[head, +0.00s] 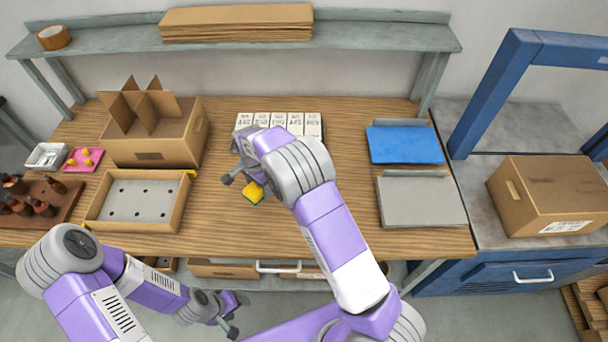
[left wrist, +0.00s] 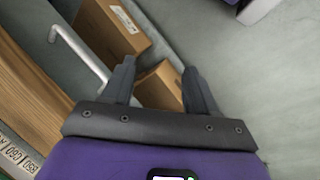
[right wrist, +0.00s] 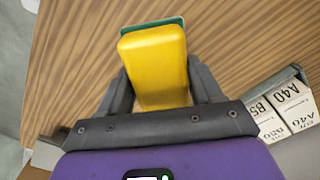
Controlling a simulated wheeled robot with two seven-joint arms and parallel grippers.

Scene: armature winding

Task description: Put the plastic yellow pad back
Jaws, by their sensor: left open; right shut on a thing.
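The yellow pad (head: 252,190) is a small block with a green layer on one side. My right gripper (head: 242,184) is shut on it over the middle of the wooden table. In the right wrist view the pad (right wrist: 153,62) sticks out forward between the two fingers, with the wood grain behind it. Whether it touches the table is unclear. My left gripper (head: 236,314) is open and empty, low in front of the table's front edge. The left wrist view shows its spread fingers with nothing between them.
A shallow wooden tray (head: 180,205) with a grey holed insert and a divided cardboard box (head: 153,153) stand on the left. White labelled boxes (head: 290,120) stand behind my right gripper. Blue (head: 404,145) and grey (head: 420,203) folders lie right. Bare table lies between tray and right arm.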

